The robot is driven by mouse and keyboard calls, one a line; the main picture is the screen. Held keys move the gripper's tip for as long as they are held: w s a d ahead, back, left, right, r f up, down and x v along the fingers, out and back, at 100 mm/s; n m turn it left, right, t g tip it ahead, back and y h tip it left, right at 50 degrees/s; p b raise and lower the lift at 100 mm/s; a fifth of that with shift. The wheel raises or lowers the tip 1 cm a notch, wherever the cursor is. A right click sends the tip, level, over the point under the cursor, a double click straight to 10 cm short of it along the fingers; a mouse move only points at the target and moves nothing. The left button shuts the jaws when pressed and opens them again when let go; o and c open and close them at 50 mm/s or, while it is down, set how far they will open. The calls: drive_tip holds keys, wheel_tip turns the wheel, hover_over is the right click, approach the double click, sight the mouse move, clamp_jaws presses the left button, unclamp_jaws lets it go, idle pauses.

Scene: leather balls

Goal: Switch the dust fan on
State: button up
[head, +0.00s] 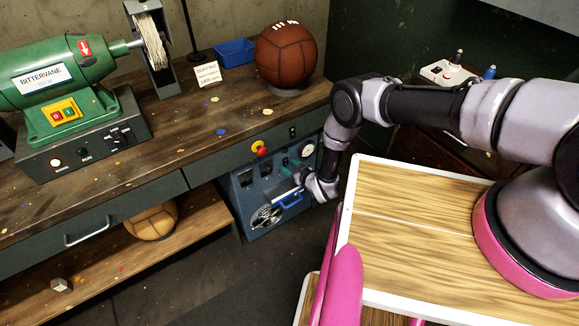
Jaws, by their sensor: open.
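A blue control panel (245,198) is set under the right end of the workbench.
A red and yellow emergency-style knob (260,149) sits on the bench edge above the panel. On the bench stand a green polishing machine (60,75), a white card (208,74), a blue tray (236,51) and a brown leather ball (286,56). Another ball (152,220) lies on the lower shelf.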

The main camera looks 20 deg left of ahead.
drive_tip(key=shift+w, duration=0.1)
clamp_jaws()
drive_tip(key=shift+f+t, duration=0.2)
drive_tip(key=shift+t, duration=0.1)
drive_tip(key=shift+y, duration=0.5)
unclamp_jaws()
